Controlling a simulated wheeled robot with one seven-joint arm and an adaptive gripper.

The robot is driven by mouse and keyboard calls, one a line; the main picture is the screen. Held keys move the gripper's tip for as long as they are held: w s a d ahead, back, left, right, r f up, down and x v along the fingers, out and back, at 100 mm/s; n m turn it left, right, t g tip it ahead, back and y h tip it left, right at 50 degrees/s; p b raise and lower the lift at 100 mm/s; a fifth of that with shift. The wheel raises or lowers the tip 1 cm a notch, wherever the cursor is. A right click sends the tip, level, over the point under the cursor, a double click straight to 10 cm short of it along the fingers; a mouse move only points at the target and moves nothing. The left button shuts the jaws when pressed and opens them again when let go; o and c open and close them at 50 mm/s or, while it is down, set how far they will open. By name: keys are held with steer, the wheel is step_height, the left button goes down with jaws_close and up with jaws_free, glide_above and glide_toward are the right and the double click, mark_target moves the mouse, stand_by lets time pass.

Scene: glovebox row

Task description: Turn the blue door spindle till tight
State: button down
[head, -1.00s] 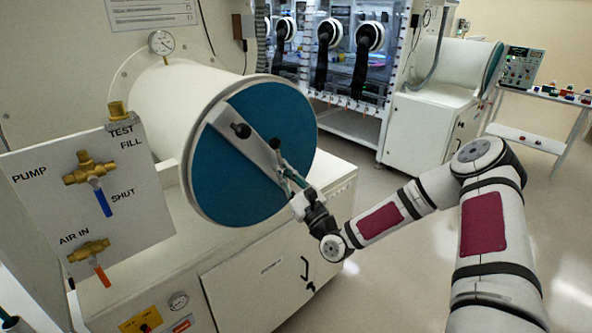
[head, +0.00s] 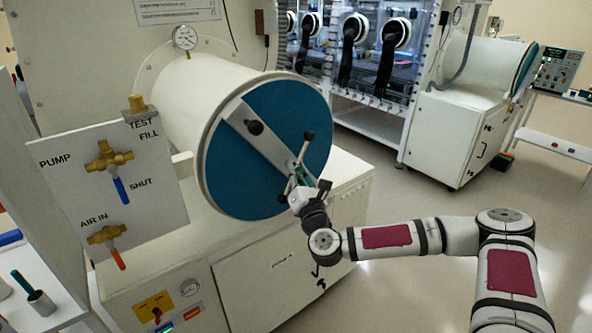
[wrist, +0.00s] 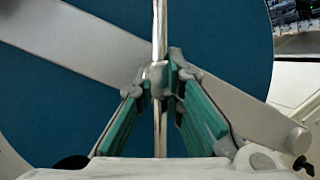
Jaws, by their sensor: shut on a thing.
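The blue round door (head: 245,180) closes the end of the white cylindrical chamber, with a grey bar (head: 245,118) across its face. The spindle is a thin metal cross-rod with dark knobs at its ends (head: 309,135), mounted on the bar. My gripper (head: 296,180) reaches it from the lower right. In the wrist view, the green-padded fingers of my gripper (wrist: 160,82) are shut on the spindle's hub, and the spindle's rod (wrist: 160,30) runs upright between them. The fingers hide part of the hub. How tight the spindle sits cannot be seen.
A valve panel (head: 75,190) with brass valves and blue and orange levers stands to the left. A dial gauge (head: 185,38) sits above the chamber. A white cabinet (head: 265,270) is below the door. Open floor (head: 400,195) lies to the right.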

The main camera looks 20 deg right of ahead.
steer(key=shift+m, duration=0.3)
steer(key=c, duration=1.7)
jaws_free()
steer(key=shift+o, duration=0.2)
steer(key=v, duration=1.2)
steer(key=shift+a+r, duration=0.1)
